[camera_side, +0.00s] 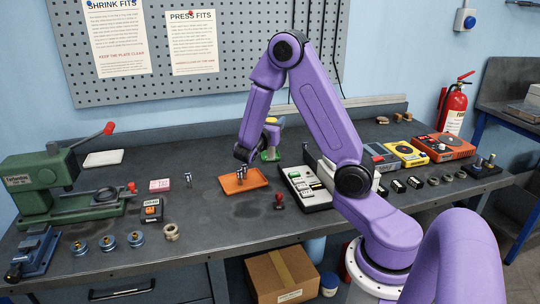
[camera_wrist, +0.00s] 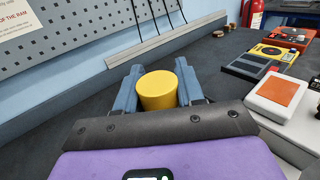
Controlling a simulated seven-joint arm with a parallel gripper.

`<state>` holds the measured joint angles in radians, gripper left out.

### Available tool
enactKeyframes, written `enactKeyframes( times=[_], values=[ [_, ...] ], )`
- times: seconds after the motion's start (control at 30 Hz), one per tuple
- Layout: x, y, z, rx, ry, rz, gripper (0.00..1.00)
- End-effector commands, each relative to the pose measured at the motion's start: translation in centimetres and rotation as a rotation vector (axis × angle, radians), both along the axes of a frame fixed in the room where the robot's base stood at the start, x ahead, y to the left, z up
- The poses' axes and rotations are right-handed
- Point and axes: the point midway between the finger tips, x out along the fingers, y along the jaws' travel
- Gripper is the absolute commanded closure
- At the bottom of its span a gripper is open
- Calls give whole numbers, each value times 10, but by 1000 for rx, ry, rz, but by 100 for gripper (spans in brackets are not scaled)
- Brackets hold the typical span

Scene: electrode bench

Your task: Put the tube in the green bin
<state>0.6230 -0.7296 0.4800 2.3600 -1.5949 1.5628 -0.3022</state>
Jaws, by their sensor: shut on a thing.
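The tube shows in the wrist view as a yellow cylinder (camera_wrist: 157,91) between the two blue fingers of my gripper (camera_wrist: 158,82), which is shut on it. In the side view a small yellow patch (camera_side: 271,121) shows at my gripper (camera_side: 271,130), at the back of the bench. A green thing (camera_side: 270,156), which looks like the green bin, stands just below my gripper there, partly hidden by my arm. The gap between tube and bin is hard to judge. The bin does not show in the wrist view.
An orange tray (camera_side: 232,187) with small metal parts lies in front of the bin. A white and black device (camera_side: 305,190) stands to the right. Yellow (camera_side: 408,154) and red-orange (camera_side: 443,147) boxes stand farther right. A green press (camera_side: 45,185) is at left. The pegboard wall is behind.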

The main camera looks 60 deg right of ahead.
Motion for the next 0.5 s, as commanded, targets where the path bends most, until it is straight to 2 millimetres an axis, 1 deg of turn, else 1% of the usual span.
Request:
enactKeyframes(
  times=[0.03,0.1,0.2,0.3,0.5],
  values=[
    [0,-18,2,-1,-3,-14,100],
    [2,-38,5,-1,-2,-16,100],
    [2,-63,8,-1,-2,-20,100],
    [1,-81,10,-1,-1,-22,100],
    [3,-99,10,-1,0,-22,100]
  ],
)
